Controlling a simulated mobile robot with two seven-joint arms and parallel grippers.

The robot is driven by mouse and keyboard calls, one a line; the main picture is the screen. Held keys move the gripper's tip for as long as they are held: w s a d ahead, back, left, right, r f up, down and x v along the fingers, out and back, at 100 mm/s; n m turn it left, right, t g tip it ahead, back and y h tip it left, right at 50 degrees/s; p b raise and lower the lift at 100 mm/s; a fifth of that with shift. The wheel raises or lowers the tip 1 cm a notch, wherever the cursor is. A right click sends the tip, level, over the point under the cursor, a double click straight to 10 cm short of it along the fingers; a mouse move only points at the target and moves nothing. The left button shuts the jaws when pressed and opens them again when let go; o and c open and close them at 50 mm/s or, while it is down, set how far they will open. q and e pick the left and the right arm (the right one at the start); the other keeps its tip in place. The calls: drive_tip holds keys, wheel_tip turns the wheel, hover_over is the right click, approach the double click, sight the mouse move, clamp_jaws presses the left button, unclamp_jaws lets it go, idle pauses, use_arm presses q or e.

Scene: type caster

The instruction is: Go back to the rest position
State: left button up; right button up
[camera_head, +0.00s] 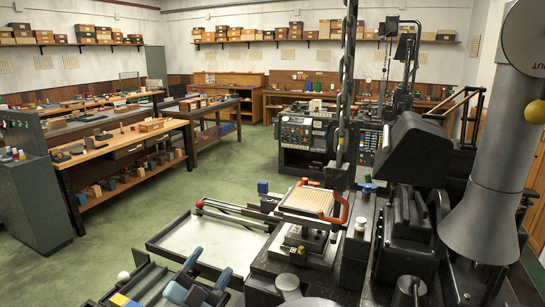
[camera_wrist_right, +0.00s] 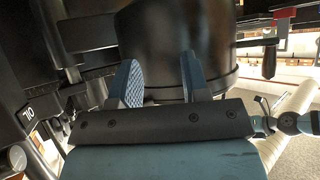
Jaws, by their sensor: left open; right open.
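My left gripper (camera_head: 210,264) shows at the bottom of the head view, with two blue fingers apart and nothing between them. It is in front of the pale tray (camera_head: 215,242) of the type caster. My right gripper (camera_wrist_right: 159,75) shows in the right wrist view, its two blue fingers apart. A large dark round vessel (camera_wrist_right: 165,40) stands just beyond its fingertips; I cannot tell whether they touch. No object is held between the right fingers. I cannot make out the right gripper in the head view.
The caster (camera_head: 410,235) fills the right side, with a red-handled frame (camera_head: 312,201) on it. A chain (camera_head: 346,80) hangs above, and a grey duct (camera_head: 490,150) stands at right. Workbenches (camera_head: 120,140) line the left. Green floor (camera_head: 150,205) lies open between.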

use_arm(q)
drive_tip(key=s+a+f+n+g+y+p, duration=0.1)
drive_tip(key=s+a+f+n+g+y, duration=0.25)
drive_tip(key=f, duration=0.55)
drive_tip(key=s+a+f+n+t+y, duration=0.1)
drive_tip(key=s+f+n+y, duration=0.25)
drive_tip(key=s+f, duration=0.35)
drive_tip(key=s+a+f+n+g+y+p, duration=0.1)
drive_tip(key=s+f+n+g, duration=0.4)
drive_tip(key=s+f, duration=1)
drive_tip(key=shift+s+a+g+y, duration=0.3)
drive_tip(key=shift+a+g+y, duration=0.25)
drive_tip(key=shift+g, duration=0.2)
